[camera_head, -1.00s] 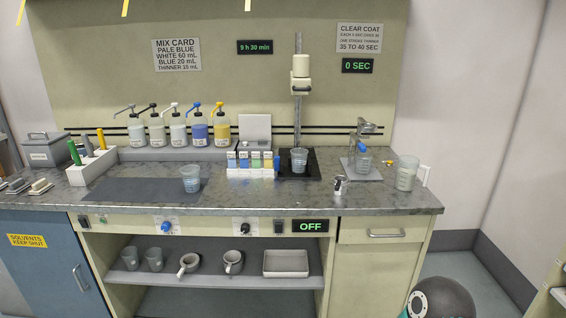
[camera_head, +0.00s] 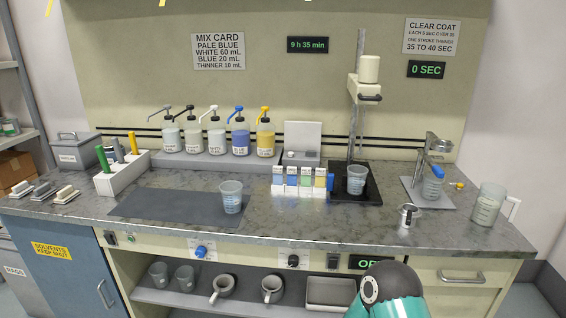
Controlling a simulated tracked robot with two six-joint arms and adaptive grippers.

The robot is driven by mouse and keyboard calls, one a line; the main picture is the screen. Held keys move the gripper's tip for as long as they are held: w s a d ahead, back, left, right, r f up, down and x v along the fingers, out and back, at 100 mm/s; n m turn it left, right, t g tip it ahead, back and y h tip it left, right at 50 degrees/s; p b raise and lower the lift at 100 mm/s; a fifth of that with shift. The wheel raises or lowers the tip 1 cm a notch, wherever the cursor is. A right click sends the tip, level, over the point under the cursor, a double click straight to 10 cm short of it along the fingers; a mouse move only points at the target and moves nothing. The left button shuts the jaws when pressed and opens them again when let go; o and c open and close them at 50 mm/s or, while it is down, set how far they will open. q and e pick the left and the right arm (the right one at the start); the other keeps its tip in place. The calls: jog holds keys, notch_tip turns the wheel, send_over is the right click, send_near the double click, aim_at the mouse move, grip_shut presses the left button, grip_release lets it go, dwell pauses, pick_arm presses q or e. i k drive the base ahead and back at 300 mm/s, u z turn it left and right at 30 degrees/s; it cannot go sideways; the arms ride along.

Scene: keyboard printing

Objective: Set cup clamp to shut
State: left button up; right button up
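A clear cup (camera_head: 356,180) stands upright on the black base (camera_head: 371,195) of the mixer stand. A small blue part (camera_head: 330,182) sits at the left edge of that base, beside the cup; it may be the cup clamp's handle. I cannot tell from this view whether the clamp is open or shut. The mixer head (camera_head: 367,84) is raised high on its post, well above the cup. Neither of my grippers is in view; only a teal and dark part of my own arm shows at the bottom.
Pump bottles (camera_head: 214,135) stand at the back left. Another clear cup (camera_head: 231,197) stands on the dark mat (camera_head: 160,205). A small metal cup (camera_head: 407,215) stands to the front right. The front counter middle is mostly clear.

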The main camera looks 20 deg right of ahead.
aim_at(331, 183)
jog(key=z, duration=0.05)
jog(key=i, duration=1.15)
jog(key=z, duration=0.55)
